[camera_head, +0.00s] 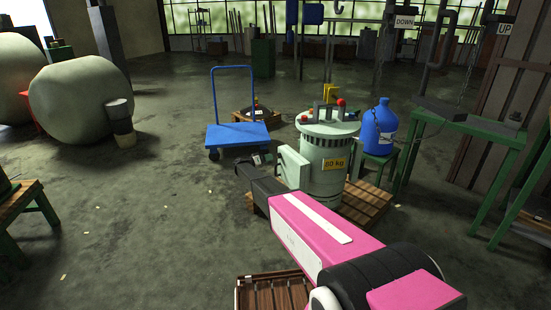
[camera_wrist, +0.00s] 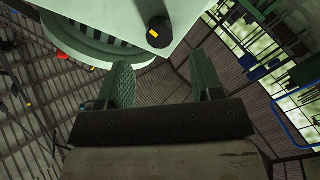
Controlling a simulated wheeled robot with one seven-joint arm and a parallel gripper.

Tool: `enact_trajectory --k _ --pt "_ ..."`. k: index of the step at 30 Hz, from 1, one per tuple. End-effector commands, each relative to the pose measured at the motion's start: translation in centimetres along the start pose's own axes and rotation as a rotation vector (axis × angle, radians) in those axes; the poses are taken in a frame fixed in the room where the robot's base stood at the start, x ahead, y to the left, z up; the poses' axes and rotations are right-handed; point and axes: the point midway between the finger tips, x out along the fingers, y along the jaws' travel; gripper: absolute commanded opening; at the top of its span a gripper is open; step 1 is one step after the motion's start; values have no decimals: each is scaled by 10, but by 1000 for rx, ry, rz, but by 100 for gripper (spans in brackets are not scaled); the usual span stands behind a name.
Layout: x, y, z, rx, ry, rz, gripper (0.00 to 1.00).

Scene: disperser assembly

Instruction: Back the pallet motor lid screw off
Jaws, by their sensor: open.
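The pallet motor (camera_head: 328,168) is a pale green cylinder with a "60 kg" plate, standing on a wooden pallet. A pale green box-like cover (camera_head: 293,166), which looks like its lid, projects from its left side. In the wrist view, a round black knob with a yellow mark, seemingly the lid screw (camera_wrist: 159,31), sits on the pale green cover (camera_wrist: 125,14). My gripper (camera_wrist: 164,72) is open and empty, its two green fingers wide apart. The knob appears beyond the fingertips, apart from both. In the head view the fingertips cannot be made out beside the cover.
The wooden pallet (camera_head: 368,205) lies under the motor. A blue jug (camera_head: 379,128) on a green stand is to its right, near a green table (camera_head: 460,122). A blue cart (camera_head: 237,134) stands behind left. A slatted crate (camera_head: 273,293) is in front. The floor at left is mostly clear.

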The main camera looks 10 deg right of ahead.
Motion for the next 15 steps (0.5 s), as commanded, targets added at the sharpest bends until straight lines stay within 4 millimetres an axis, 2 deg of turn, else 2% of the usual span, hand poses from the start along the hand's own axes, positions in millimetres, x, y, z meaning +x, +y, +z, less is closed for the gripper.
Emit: enact_trajectory --k 3,6,15 --pt "22 0 0 -1 -1 1 60" --pt "36 0 0 -1 -1 0 60" --pt "56 0 0 -1 -1 -1 60"
